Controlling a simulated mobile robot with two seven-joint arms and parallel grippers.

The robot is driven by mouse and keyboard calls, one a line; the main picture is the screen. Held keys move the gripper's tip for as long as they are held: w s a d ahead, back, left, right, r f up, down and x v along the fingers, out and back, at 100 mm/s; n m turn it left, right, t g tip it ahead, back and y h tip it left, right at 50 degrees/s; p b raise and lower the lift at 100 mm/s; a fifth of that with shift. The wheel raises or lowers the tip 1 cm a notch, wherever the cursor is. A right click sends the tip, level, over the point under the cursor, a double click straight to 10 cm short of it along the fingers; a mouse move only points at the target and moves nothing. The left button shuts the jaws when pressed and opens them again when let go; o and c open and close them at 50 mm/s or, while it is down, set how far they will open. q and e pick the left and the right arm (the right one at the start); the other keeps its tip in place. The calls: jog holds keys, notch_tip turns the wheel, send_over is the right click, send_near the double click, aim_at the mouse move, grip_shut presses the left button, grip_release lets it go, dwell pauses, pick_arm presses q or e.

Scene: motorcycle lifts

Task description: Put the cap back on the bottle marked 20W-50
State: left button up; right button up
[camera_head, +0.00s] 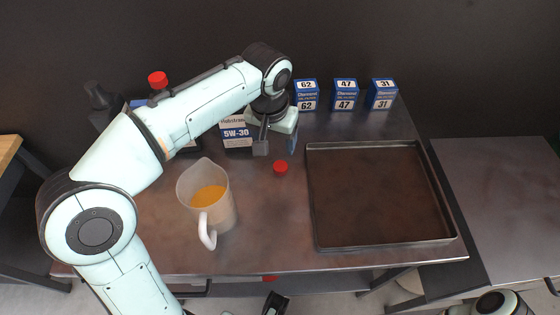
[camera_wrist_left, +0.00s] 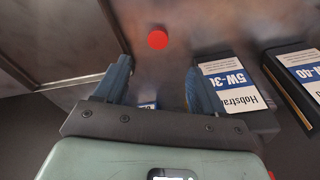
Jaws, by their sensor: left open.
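A loose red cap (camera_head: 280,167) lies on the steel bench, and it also shows in the left wrist view (camera_wrist_left: 157,40). My left gripper (camera_head: 275,146) is open and empty, pointing down behind the cap; in the left wrist view the cap lies beyond its fingertips (camera_wrist_left: 158,85). A container labelled 5W-30 (camera_head: 237,133) stands just left of the gripper, its top hidden by my arm. The left wrist view shows a second label ending in W-40 (camera_wrist_left: 305,75). A red cap (camera_head: 157,80) shows above my forearm. No 20W-50 marking is readable. My right gripper is not clearly visible.
A pitcher of orange liquid (camera_head: 224,213) stands at the front left of the bench. A large shallow tray (camera_head: 382,246) fills the right side. Blue boxes marked 62 (camera_head: 306,95), 47 (camera_head: 345,95) and 31 (camera_head: 382,95) stand at the back.

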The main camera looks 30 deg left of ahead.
pick_arm(q)
jog(key=shift+s, duration=0.1)
jog(key=b, duration=0.2)
send_over(280, 166)
jog(key=s, duration=0.2)
notch_tip(280, 166, down, 7)
jog(key=shift+f, duration=0.15)
jog(key=shift+w+f, duration=0.15)
jog(key=shift+f, duration=0.25)
jog(key=f, duration=0.1)
jog(key=w+f, duration=0.1)
jog(key=f, duration=0.3)
jog(key=shift+w, duration=0.25)
jog(key=shift+c, duration=0.4)
jog(key=c, duration=1)
